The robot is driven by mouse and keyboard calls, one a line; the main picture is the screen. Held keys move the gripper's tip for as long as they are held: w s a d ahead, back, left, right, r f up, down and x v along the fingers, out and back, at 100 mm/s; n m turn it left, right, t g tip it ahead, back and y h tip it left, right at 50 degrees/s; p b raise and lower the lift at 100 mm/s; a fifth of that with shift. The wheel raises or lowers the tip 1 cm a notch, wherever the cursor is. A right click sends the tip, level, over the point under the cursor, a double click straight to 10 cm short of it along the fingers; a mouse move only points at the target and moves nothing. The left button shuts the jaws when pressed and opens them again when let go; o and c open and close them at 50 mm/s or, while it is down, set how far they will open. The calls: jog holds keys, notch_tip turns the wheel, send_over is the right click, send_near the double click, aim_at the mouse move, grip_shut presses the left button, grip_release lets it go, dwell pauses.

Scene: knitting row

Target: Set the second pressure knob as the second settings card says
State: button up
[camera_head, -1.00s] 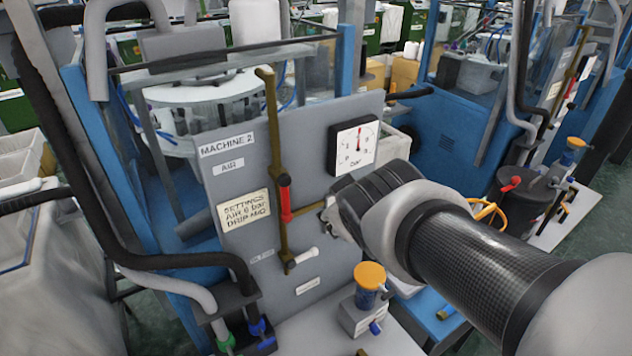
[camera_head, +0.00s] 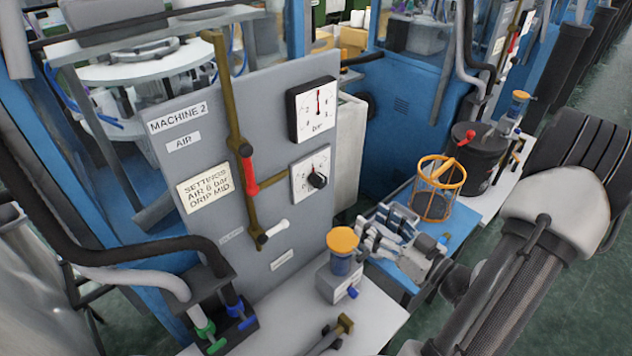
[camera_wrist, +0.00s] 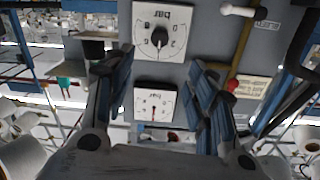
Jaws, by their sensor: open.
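The pressure knob is a black knob (camera_head: 317,180) on a white square dial, low on the grey MACHINE 2 panel. It also shows upside down in the wrist view (camera_wrist: 159,37); its exact setting is too small to read. The cream settings card (camera_head: 205,187) reads "SETTINGS AIR 6 bar DRIP MID". Above the knob, a white bar gauge (camera_head: 312,110) has a red needle pointing about straight up; it shows inverted in the wrist view (camera_wrist: 155,105). My gripper (camera_head: 374,232) is open and empty, right of and below the knob, apart from the panel. Its fingers (camera_wrist: 160,95) show spread.
A brass bar (camera_head: 232,120) with a red sleeve and a white-handled lever (camera_head: 272,230) stand left of the dials. An orange-capped oiler (camera_head: 342,252) stands on the white shelf below. An orange wire basket (camera_head: 437,188) sits on a blue table to the right.

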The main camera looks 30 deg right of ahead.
aim_at(323, 183)
jog(key=w, duration=0.5)
jog(key=w+a+b, duration=0.1)
jog(key=w, duration=0.5)
jog(key=w+a+b, duration=0.1)
jog(key=w, duration=0.5)
jog(key=c, duration=1.1)
